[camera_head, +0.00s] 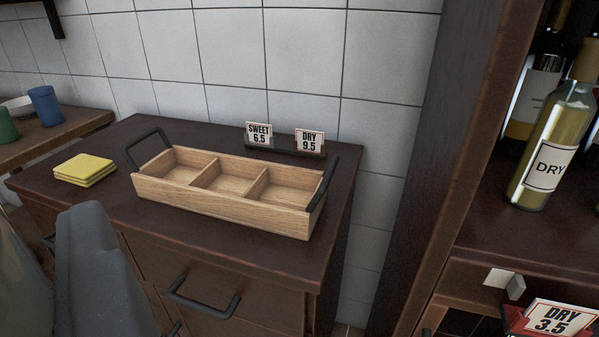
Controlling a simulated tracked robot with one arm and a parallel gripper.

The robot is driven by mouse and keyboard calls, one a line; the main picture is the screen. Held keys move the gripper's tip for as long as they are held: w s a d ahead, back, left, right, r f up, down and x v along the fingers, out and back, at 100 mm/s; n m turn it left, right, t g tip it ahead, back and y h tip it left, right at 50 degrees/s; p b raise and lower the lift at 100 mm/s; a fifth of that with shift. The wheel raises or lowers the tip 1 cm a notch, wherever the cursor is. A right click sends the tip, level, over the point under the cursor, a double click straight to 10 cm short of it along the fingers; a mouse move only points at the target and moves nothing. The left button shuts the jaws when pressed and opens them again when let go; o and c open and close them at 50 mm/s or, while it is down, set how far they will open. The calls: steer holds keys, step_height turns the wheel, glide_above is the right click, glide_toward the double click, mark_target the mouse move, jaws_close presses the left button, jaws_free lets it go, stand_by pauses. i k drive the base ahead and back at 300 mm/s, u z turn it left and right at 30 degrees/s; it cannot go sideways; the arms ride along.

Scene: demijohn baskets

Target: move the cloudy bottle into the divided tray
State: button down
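The divided tray (225,207) is light wood with three empty compartments in a row and a black handle at each end. It stands on a dark cabinet. One grey finger of my gripper (98,270) shows at the lower left, in front of the cabinet; the other finger is not visible. A smooth grey-green shape (22,290) is cut off by the left edge beside this finger. I cannot tell whether it is a bottle in the grip. A yellow-green bottle labelled DRY (550,150) stands on the right shelf; I cannot tell whether its contents are cloudy.
Yellow coasters (84,168) lie left of the tray on the cabinet top (120,205). Behind the tray stand a SWEET 6.5 sign (259,134) and a DRY 9.5 sign (309,141). A dark upright panel (455,150) separates the cabinet from the bottle shelf. Blue cup (46,105) at far left.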

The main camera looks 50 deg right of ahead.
mark_target(230, 193)
steer(key=z, duration=0.55)
steer(key=i, duration=1)
steer(key=u, duration=0.1)
steer(key=k, duration=0.75)
steer(key=z, duration=0.25)
steer(key=i, duration=0.8)
steer(key=u, duration=0.1)
